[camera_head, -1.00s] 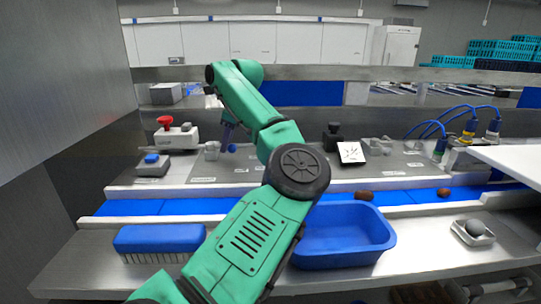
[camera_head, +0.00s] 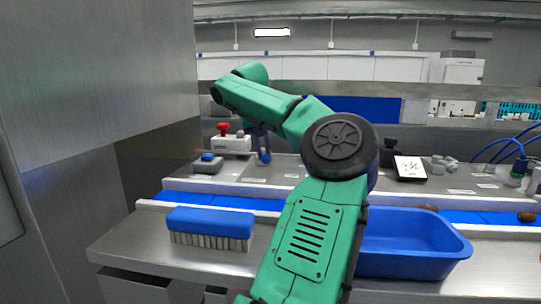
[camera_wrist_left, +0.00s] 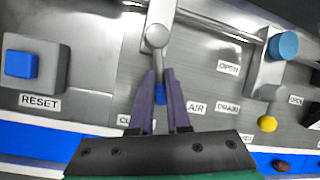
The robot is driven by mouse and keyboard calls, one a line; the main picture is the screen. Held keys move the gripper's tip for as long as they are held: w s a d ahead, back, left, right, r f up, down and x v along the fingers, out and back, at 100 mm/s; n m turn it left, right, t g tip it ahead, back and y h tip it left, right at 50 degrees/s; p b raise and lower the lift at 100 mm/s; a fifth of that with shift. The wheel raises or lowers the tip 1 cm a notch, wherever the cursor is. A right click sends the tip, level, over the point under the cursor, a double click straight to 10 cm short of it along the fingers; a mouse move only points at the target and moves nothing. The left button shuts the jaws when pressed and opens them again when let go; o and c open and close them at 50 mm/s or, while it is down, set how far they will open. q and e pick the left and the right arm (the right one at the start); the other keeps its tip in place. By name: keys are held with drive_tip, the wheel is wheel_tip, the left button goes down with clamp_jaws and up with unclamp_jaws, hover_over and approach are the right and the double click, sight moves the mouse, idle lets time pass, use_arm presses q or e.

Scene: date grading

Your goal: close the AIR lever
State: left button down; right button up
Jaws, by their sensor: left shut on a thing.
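The AIR lever is on the steel panel. In the left wrist view its round pivot (camera_wrist_left: 157,36) is at the top, and its arm points down the picture to a blue knob (camera_wrist_left: 160,96) above the AIR label (camera_wrist_left: 196,107). My left gripper (camera_wrist_left: 161,76) is shut on the blue knob, one purple finger on each side. A label starting with CL is partly hidden left of the fingers; an OPEN label (camera_wrist_left: 228,67) is to the right. In the head view my left gripper (camera_head: 260,140) reaches the panel, with the blue knob (camera_head: 265,159) at its tips. My right gripper is not in view.
A RESET box (camera_wrist_left: 39,78) with a blue button is left of the lever. The DRAIN lever's yellow knob (camera_wrist_left: 267,124) is to the right. In the head view, a red button (camera_head: 222,127), a blue brush (camera_head: 210,222) and a blue tub (camera_head: 410,262) are nearby.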

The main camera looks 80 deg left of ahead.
use_arm(q)
drive_tip(key=shift+s+a+f+m+t+h+p, duration=0.1)
drive_tip(key=shift+s+f+m+t+h+p, duration=0.15)
drive_tip(key=shift+s+m, duration=0.45)
drive_tip(key=shift+s+f+m+t+h+p, duration=0.15)
drive_tip(key=shift+s+m+t+h, duration=0.15)
drive_tip(key=shift+m, duration=0.7)
drive_tip(key=c, duration=0.8)
unclamp_jaws()
drive_tip(key=shift+d+r, duration=0.2)
drive_tip(key=shift+r, duration=0.1)
drive_tip(key=shift+s+r, duration=0.1)
drive_tip(key=shift+r, duration=0.4)
drive_tip(key=p+v, duration=0.2)
drive_tip(key=v, duration=1.1)
drive_tip(key=shift+s+d+p, duration=0.3)
drive_tip(key=shift+s+p, duration=0.05)
drive_tip(key=shift+s, duration=0.05)
drive_tip(key=shift+r, duration=0.15)
